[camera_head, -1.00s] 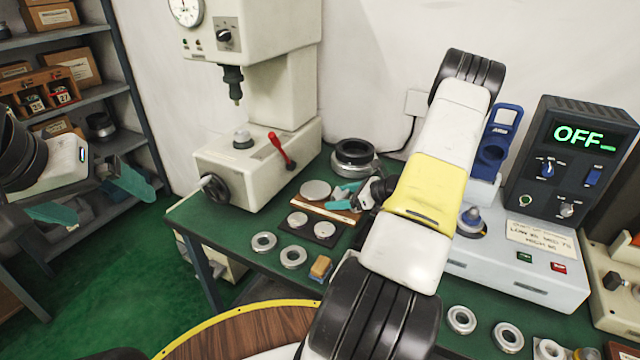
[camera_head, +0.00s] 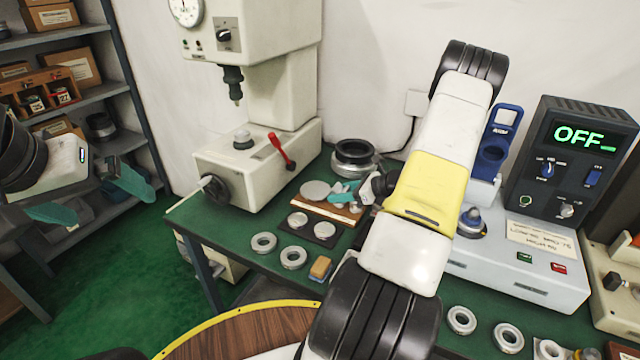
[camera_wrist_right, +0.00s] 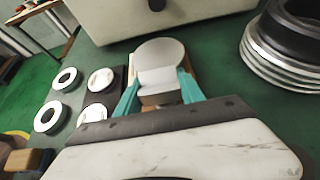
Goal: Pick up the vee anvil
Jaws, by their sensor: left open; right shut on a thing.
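My right gripper (camera_wrist_right: 160,92) is shut on a grey metal block with a V-shaped top, which looks like the vee anvil (camera_wrist_right: 158,79). The block is between the teal fingers, at the wooden board; I cannot tell whether it is lifted clear. In the head view my right gripper (camera_head: 347,194) is small and partly behind my own arm, and the block is hard to make out there. A round grey disc (camera_wrist_right: 160,50) lies just beyond the block; the disc also shows in the head view (camera_head: 314,190). My left gripper (camera_head: 92,198) is open and empty at the left, off the bench.
The wooden board (camera_head: 321,208) lies before the press (camera_head: 250,165) with its red lever (camera_head: 281,151). A dark plate (camera_head: 313,230) with two pale discs and loose rings (camera_head: 264,243) lie nearer. A stacked dark ring (camera_head: 355,153) stands behind. A control box (camera_head: 570,150) stands right.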

